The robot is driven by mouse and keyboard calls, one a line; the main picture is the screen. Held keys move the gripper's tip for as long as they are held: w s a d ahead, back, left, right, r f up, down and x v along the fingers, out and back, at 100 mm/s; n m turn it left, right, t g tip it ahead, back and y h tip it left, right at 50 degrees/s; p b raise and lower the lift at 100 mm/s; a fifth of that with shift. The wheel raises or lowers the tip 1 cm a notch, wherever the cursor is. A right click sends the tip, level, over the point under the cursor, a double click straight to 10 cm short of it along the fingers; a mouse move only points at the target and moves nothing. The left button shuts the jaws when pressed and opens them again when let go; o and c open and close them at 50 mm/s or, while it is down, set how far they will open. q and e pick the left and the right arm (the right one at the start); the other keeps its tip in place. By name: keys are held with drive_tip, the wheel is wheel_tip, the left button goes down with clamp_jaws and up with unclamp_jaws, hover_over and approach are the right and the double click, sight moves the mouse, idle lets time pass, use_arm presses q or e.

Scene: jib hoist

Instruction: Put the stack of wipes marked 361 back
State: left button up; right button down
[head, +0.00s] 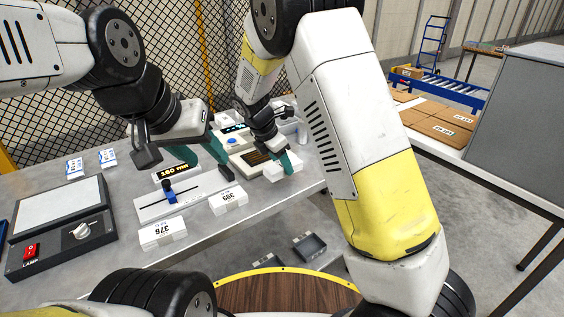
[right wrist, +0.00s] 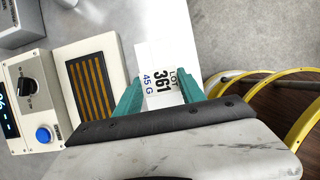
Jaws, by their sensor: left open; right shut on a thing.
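The stack of wipes marked 361 (right wrist: 160,62) is a white block with a printed label, between the teal fingers of my right gripper (right wrist: 161,94). In the head view the white stack (head: 284,168) shows near the table's front edge, beside the device with the striped pad. My right gripper (head: 276,158) is shut on it from above. I cannot tell whether the stack touches the table. My left gripper (head: 204,153) is open and empty, above the table left of the right gripper, behind the measuring gauge.
White stacks marked 376 (head: 163,233) and 399 (head: 229,201) lie by the gauge (head: 180,197) with a blue slider. A lamp panel (head: 62,222) is at left. The device (right wrist: 88,82) has a blue button and knob. Cartons (head: 438,125) lie at right. Dark trays (head: 309,246) are below the table.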

sight(279, 166)
drive_tip(key=shift+f, duration=1.65)
drive_tip(key=shift+f, duration=0.15)
drive_tip(key=c, duration=0.7)
unclamp_jaws()
drive_tip(key=v, duration=1.2)
drive_tip(key=shift+d, duration=0.15)
drive_tip(key=s+d+r+m+t+y, duration=0.1)
drive_tip(key=s+d+r+m+y, duration=0.1)
drive_tip(key=s+d+r+m, duration=0.2)
drive_tip(key=s+d+r+m+t+y, duration=0.1)
drive_tip(key=s+d+r+m, duration=0.3)
drive_tip(key=s+d+m, duration=0.4)
drive_tip(key=s+d+r+m+t+y, duration=0.1)
drive_tip(key=s+d+r+m+y, duration=0.2)
drive_tip(key=s+d+m, duration=0.3)
drive_tip(key=s+r+m, duration=0.1)
drive_tip(key=s+m, duration=0.4)
drive_tip(key=m, duration=0.1)
drive_tip(key=shift+s+r+m, duration=0.25)
drive_tip(key=shift+m, duration=0.05)
